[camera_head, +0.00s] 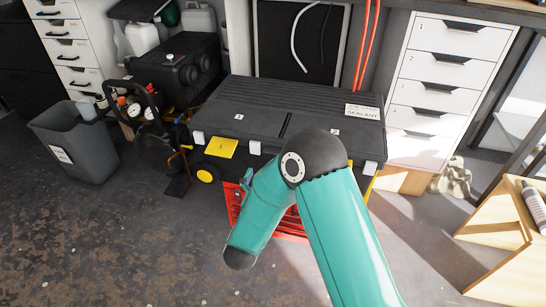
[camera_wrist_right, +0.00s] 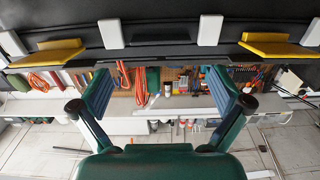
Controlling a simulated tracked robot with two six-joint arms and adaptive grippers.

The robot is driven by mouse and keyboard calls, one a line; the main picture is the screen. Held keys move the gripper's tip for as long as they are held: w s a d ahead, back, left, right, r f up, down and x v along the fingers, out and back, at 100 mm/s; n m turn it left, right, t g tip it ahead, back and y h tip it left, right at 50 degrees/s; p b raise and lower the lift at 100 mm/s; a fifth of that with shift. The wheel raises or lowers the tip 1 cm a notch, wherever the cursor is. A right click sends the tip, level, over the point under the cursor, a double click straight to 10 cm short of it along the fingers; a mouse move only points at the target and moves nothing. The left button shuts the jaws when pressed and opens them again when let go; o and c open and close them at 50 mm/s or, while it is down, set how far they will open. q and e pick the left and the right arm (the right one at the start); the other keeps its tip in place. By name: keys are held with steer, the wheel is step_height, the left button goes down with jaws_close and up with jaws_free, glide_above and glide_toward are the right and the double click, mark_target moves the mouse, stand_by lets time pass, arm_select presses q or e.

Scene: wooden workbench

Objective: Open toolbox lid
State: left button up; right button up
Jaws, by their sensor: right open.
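The black toolbox (camera_head: 270,98) stands behind my right arm in the head view, with its broad lid down. White latches (camera_head: 198,137) and yellow parts show along its front edge. In the right wrist view the toolbox's dark edge (camera_wrist_right: 185,34) spans the top, with white latches (camera_wrist_right: 210,30) and yellow pieces (camera_wrist_right: 60,54). My right gripper (camera_wrist_right: 160,94) is open, its two fingers wide apart just below that edge, with nothing between them. Contact with the toolbox cannot be told. My left gripper is not in view.
A red slatted object (camera_head: 290,225) lies in front of the toolbox, partly behind my arm. A grey bin (camera_head: 75,140) and a black compressor-like machine (camera_head: 175,65) stand left. White drawers (camera_head: 440,85) stand right, with a wooden box (camera_head: 510,270) nearer. The floor at left front is clear.

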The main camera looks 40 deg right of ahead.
steer(key=b+x, duration=0.1)
steer(key=x, duration=0.9)
steer(key=shift+w+d, duration=0.1)
steer(key=shift+w, duration=0.1)
